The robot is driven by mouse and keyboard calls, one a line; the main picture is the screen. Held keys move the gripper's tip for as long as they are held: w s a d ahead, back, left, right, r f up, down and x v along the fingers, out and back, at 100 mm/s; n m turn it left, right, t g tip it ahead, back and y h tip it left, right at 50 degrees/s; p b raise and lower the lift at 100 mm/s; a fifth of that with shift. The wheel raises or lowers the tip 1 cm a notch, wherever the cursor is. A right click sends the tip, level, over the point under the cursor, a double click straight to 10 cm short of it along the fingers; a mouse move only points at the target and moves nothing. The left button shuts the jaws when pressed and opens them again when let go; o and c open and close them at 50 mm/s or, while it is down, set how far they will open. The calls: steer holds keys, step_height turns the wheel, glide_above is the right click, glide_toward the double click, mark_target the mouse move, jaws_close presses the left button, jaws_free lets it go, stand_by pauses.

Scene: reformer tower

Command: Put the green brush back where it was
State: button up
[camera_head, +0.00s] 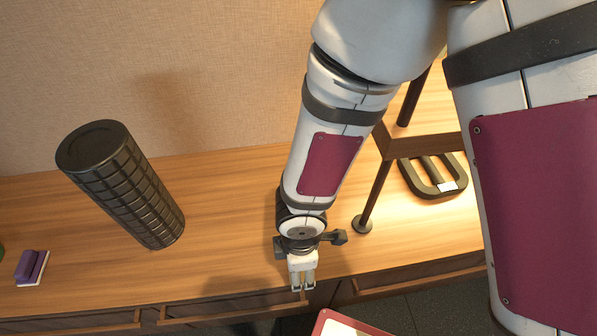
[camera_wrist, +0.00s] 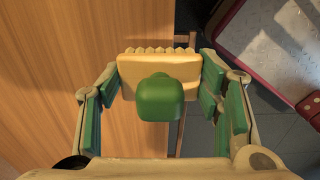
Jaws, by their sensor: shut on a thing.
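The green brush (camera_wrist: 160,97) has a rounded green handle and a cream base with a scalloped far edge. In the wrist view it sits between the two fingers of my gripper (camera_wrist: 160,78), which is shut on it. In the head view my gripper (camera_head: 302,283) points down over the front edge of the wooden desk (camera_head: 235,215), right of the dark ribbed roller. The brush cannot be made out clearly in the head view.
A black ribbed roller (camera_head: 125,190) stands on the desk at left. A purple brush-like block (camera_head: 32,266) lies at far left, with a green thing cut off by the picture edge. A dark stand post (camera_head: 374,195) rises right of my gripper. A red-edged panel (camera_head: 340,326) is below.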

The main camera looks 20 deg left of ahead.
steer(key=w+a, duration=0.5)
steer(key=w+a+f, duration=0.1)
steer(key=w+a, duration=0.1)
steer(key=a, duration=0.1)
steer(key=shift+w+a, duration=0.15)
steer(key=shift+a, duration=0.05)
steer(key=shift+f+b, duration=0.6)
steer(key=shift+f, duration=1.25)
steer(key=shift+c, duration=0.4)
steer(key=o, duration=1.1)
step_height(320, 180, up, 12)
steer(key=p, duration=0.4)
